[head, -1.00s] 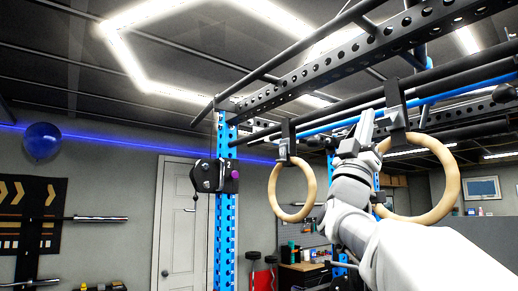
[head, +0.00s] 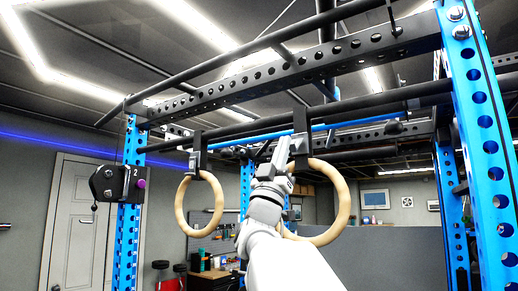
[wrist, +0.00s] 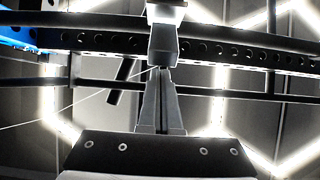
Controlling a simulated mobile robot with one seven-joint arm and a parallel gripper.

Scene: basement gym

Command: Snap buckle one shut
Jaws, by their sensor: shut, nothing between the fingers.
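Two wooden gym rings hang from dark straps under the rack, a left ring (head: 180,228) and a right ring (head: 343,205). A dark buckle (head: 196,160) sits on the left strap. The right strap (head: 300,125) has its fitting just above the ring. I cannot read which is buckle one. My gripper (head: 281,150) is shut and raised, just left of the right strap in the picture; contact is unclear. In the wrist view its fingers (wrist: 162,72) are together, with a grey block (wrist: 163,45) directly beyond the tips, possibly a buckle part.
A perforated black beam (head: 260,78) and dark bars run overhead. A blue upright (head: 480,150) stands at right, another blue upright (head: 130,220) at left with a black pulley plate (head: 117,182). The right ring hangs close beside my arm.

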